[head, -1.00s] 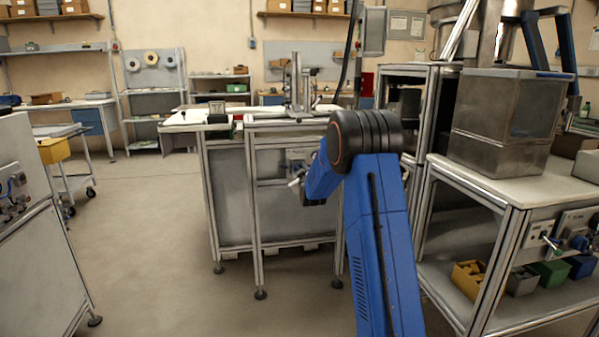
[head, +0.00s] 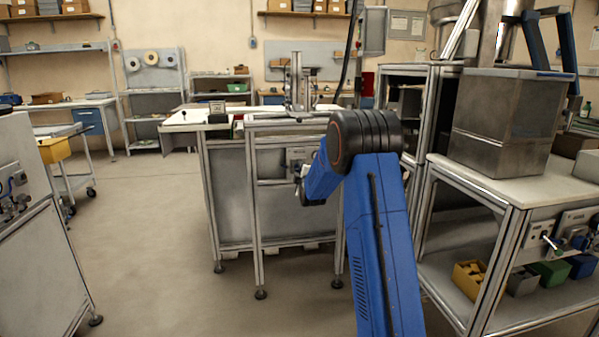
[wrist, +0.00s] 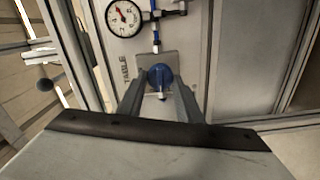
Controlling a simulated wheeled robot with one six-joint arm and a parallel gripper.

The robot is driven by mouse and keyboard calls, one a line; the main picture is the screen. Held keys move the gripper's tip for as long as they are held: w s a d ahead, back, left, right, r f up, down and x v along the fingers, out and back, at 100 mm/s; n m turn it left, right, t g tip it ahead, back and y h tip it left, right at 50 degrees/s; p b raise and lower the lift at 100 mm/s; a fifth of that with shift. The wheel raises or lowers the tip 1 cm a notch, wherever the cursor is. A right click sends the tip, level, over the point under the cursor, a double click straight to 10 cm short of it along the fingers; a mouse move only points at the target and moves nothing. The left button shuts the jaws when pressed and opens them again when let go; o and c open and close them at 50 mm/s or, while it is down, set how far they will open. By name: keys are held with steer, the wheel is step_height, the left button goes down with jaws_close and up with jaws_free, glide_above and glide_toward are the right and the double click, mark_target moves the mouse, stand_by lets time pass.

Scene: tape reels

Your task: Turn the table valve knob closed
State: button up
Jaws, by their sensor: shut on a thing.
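A small pale bar or pointer shows at the knob's lower side. My gripper (wrist: 160,88) has a finger on each side of the knob and is shut on it. In the head view my gripper (head: 303,178) is mostly hidden behind my blue arm, at the panel under the table (head: 262,123). The knob cannot be made out in the head view.
A round pressure gauge (wrist: 123,17) and blue tubing with a fitting lie just above the knob. An aluminium frame post stands right of the panel. In the head view a metal bin (head: 500,122) stands on a bench at right. Open floor lies at left.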

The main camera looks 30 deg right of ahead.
steer(key=shift+n, duration=0.4)
steer(key=o, duration=1)
steer(key=shift+o, duration=0.2)
steer(key=v, duration=1.7)
steer(key=shift+s, duration=0.2)
steer(key=shift+a, duration=0.15)
